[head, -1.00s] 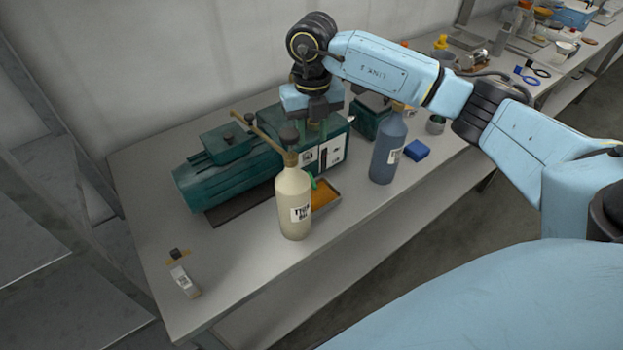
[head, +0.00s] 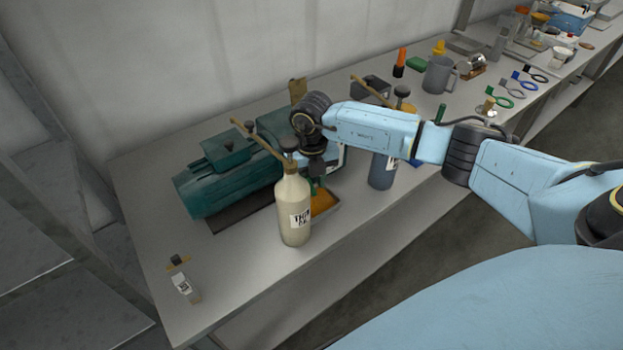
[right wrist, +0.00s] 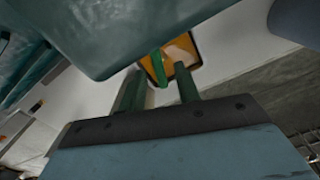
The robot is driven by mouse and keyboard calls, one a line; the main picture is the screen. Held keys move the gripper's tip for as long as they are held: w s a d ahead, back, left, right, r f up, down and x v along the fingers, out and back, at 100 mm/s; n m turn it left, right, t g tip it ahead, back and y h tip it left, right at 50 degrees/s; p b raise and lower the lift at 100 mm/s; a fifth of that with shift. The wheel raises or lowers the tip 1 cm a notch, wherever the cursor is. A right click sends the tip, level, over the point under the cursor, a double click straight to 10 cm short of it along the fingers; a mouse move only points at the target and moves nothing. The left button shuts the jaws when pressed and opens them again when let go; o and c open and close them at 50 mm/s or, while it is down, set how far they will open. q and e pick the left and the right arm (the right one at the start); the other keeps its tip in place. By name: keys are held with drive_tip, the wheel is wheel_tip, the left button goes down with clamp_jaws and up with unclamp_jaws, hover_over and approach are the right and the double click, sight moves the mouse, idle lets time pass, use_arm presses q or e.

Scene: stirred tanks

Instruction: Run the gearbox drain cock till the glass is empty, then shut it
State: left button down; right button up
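The green gearbox unit (head: 272,124) stands on the bench, its front mostly hidden behind my right arm. The gearbox's sight glass is hidden. My right gripper (head: 316,188) points down at the gearbox front, just behind the cream bottle. In the right wrist view my right gripper (right wrist: 160,88) has its two fingers apart. A bright green lever, seemingly the drain cock (right wrist: 158,68), shows between and just beyond the fingertips; I cannot tell whether they touch it. A tray (head: 333,207) with amber contents lies below. My left gripper is not in view.
A cream labelled bottle (head: 293,212) stands close in front of the gripper. A blue-grey bottle (head: 381,171) stands to the right, partly behind my arm. A small tagged item (head: 186,287) lies at the bench's near left.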

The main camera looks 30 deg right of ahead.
clamp_jaws()
drive_tip(key=shift+a+m, duration=0.1)
drive_tip(key=shift+m, duration=0.3)
drive_tip(key=m+p, duration=0.1)
drive_tip(key=m, duration=0.2)
drive_tip(key=w+a+m+p, duration=0.1)
drive_tip(key=m, duration=0.3)
drive_tip(key=m+p, duration=0.2)
drive_tip(key=m, duration=0.1)
drive_tip(key=shift+w+a+r+m, duration=0.1)
drive_tip(key=shift+w+a+m, duration=0.15)
drive_tip(key=shift+w+m, duration=0.15)
idle(0.5)
